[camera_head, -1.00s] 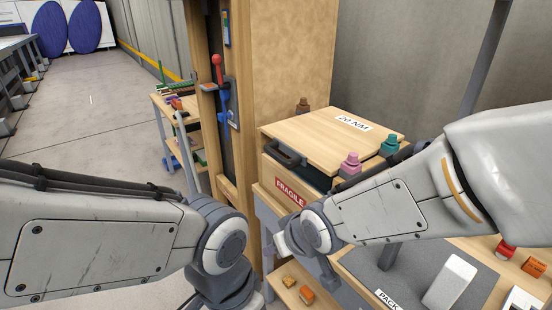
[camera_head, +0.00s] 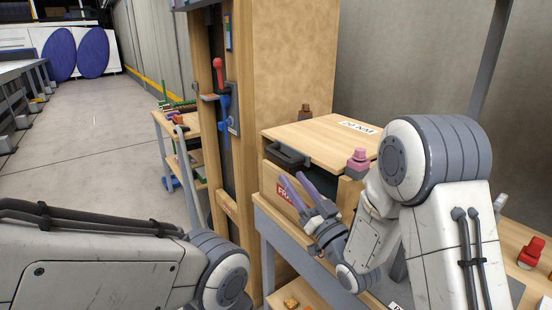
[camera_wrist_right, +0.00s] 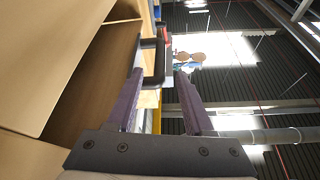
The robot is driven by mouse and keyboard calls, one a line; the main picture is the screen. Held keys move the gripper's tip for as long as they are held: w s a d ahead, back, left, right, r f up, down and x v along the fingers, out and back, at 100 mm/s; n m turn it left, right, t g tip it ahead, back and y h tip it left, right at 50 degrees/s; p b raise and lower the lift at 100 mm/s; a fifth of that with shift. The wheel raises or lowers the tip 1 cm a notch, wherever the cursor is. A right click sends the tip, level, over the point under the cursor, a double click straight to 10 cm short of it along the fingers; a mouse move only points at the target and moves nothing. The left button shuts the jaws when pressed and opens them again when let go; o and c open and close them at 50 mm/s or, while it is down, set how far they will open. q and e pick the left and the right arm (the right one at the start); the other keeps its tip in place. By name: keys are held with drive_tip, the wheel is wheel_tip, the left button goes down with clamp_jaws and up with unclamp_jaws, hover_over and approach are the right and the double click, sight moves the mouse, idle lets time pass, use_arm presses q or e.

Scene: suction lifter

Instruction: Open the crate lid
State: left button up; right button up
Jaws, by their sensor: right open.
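The crate lid (camera_head: 318,138) is a flat wooden panel with a "20 NM" label. My right gripper (camera_head: 295,180) has purple fingers, spread apart in front of the crate and just below the handle. In the right wrist view its open fingers (camera_wrist_right: 160,74) have the handle near the left fingertip; contact cannot be told. My left gripper is out of view.
A pink knobbed piece (camera_head: 358,160) stands by the crate's right side, near my right arm. A tall wooden cabinet (camera_head: 290,60) with a red-knobbed lever (camera_head: 218,70) stands to the left. A red piece (camera_head: 530,253) is on the bench at right.

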sight(276, 156)
drive_tip(key=p+x, duration=0.2)
drive_tip(key=x, duration=0.7)
drive_tip(key=shift+w+a+r, duration=0.1)
drive_tip(key=shift+w+a, duration=0.05)
drive_tip(key=shift+a, duration=0.05)
clamp_jaws()
idle(1.1)
